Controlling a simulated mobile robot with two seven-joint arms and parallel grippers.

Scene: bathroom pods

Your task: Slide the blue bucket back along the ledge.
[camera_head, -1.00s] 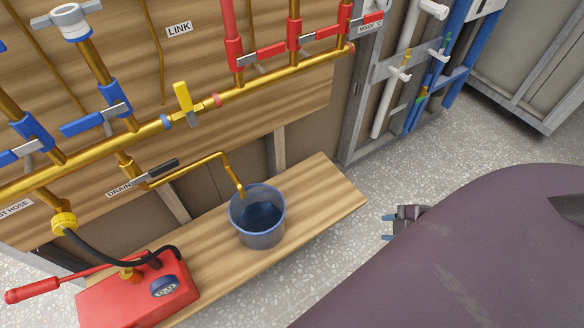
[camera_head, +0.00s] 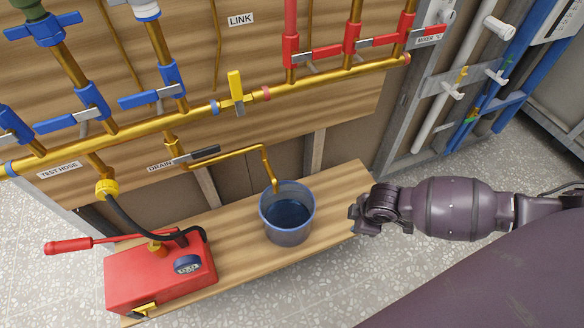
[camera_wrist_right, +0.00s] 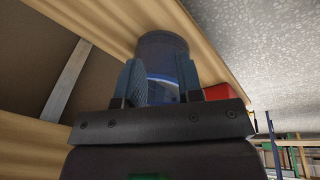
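The blue bucket (camera_head: 287,222) is translucent, stands upright on the wooden ledge (camera_head: 345,187) and holds dark blue liquid. It sits under the end of the brass drain pipe (camera_head: 270,165). My right gripper (camera_head: 356,213) is to the right of the bucket, over the ledge's right end, with a gap between them in the head view. In the right wrist view the two blue fingers of my right gripper (camera_wrist_right: 160,78) are spread apart, and the bucket (camera_wrist_right: 162,48) shows beyond and between them. My left gripper is in neither view.
A red pump box (camera_head: 160,268) with a red lever (camera_head: 68,245) and black hose stands at the ledge's left end. Brass pipes with blue and red valves cover the wall board above. Ledge is clear between pump and bucket. White and blue pipes (camera_head: 478,90) stand right.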

